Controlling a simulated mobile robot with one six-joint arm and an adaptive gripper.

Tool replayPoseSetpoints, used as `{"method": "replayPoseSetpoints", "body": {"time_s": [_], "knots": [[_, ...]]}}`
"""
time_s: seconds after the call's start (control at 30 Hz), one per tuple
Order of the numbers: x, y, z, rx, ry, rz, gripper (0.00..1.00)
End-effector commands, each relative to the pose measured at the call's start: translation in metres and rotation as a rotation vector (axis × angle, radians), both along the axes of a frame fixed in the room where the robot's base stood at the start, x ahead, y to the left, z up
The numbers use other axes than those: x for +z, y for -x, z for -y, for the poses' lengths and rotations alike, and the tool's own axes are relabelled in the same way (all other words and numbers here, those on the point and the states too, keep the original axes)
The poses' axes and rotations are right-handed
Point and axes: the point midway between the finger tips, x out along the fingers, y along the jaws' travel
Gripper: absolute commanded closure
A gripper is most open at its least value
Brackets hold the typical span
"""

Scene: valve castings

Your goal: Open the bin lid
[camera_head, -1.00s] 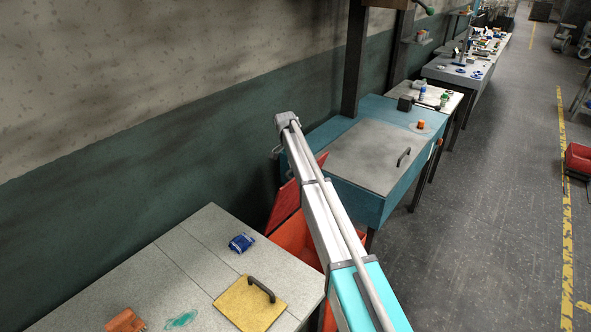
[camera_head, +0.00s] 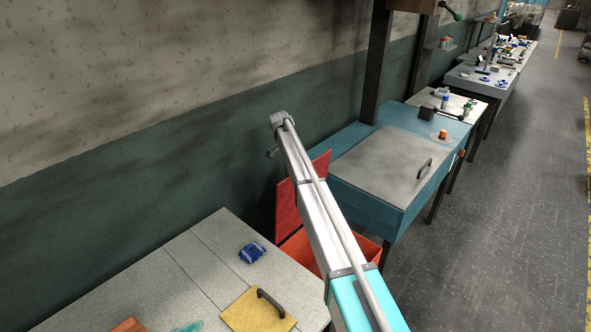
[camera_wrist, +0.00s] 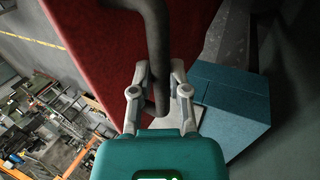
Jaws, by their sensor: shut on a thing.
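The red bin lid (camera_head: 287,212) stands raised, close to upright, near the green wall in the head view. Below it the orange-red bin (camera_head: 362,243) shows between two tables, with its opening partly in view. My arm crosses in front of both and hides part of them. In the wrist view my gripper (camera_wrist: 159,78) is shut on a dark bar handle (camera_wrist: 156,35). The handle is on the red lid, whose face also fills the upper left of the wrist view (camera_wrist: 100,45).
A grey table (camera_head: 203,262) with a blue packet (camera_head: 252,252) and a yellow handled plate (camera_head: 257,311) stands at the near left. A teal bench (camera_head: 368,202) with a grey handled panel (camera_head: 382,165) stands beyond the bin. The floor at right is clear.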

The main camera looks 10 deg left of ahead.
Motion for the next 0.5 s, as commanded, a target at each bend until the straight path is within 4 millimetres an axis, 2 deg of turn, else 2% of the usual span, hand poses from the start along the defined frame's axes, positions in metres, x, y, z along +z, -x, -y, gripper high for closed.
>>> {"method": "replayPoseSetpoints", "body": {"time_s": [0.03,0.3,0.33,0.5], "knots": [[0.0003,-0.0061,0.0030,0.000,0.006,0.009,1.00],[0.0007,-0.0060,0.0015,0.002,0.008,0.011,1.00],[0.0007,-0.0061,0.0015,0.003,0.008,0.012,0.73],[0.0007,-0.0037,-0.0012,0.005,0.007,0.008,0.43]]}}
